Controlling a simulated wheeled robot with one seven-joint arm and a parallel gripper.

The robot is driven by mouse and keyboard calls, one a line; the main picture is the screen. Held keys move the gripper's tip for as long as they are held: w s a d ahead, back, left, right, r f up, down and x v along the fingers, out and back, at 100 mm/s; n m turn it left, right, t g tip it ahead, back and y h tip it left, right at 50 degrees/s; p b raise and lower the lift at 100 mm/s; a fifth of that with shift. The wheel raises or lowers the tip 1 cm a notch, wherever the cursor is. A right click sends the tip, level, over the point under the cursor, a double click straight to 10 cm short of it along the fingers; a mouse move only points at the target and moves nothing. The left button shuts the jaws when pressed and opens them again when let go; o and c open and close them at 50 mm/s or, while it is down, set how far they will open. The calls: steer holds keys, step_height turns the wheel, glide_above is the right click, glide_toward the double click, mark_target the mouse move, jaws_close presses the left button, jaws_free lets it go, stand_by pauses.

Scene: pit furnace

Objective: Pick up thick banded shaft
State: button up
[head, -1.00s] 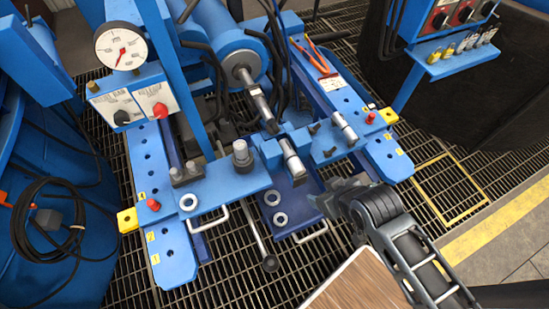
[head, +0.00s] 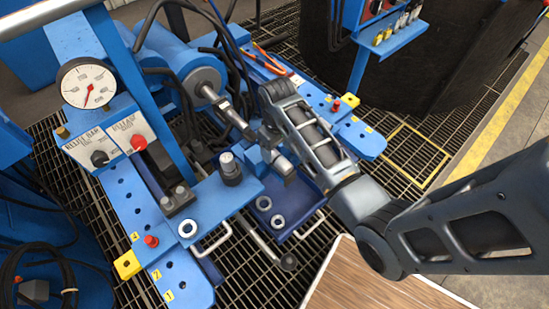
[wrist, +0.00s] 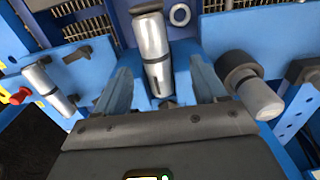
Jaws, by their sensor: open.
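The thick banded shaft appears to be the silver cylinder (wrist: 150,40) with a dark band and dark end, lying in a blue holder in the middle of the wrist view. Its end also shows in the head view (head: 283,166), beside my arm. My gripper (wrist: 162,78) is open, with one finger on each side of the shaft and a gap to it. Whether the fingertips reach down beside it I cannot tell. In the head view my arm's links hide most of the gripper. A thinner silver shaft (wrist: 50,88) lies to the left in the wrist view.
A short dark post with a silver top (head: 230,170) stands on the blue bench, close to the right finger in the wrist view (wrist: 252,88). A blue tray (head: 290,226) with ring washers (head: 278,222) lies in front. A press ram (head: 222,100) is behind.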

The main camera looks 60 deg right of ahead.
mark_target(279, 157)
steer(key=shift+s+d+f, duration=0.15)
steer(key=shift+f, duration=1.2)
steer(key=shift+s+d+f, duration=0.1)
steer(key=shift+f, duration=1.25)
jaws_close()
steer(key=shift+r, duration=0.1)
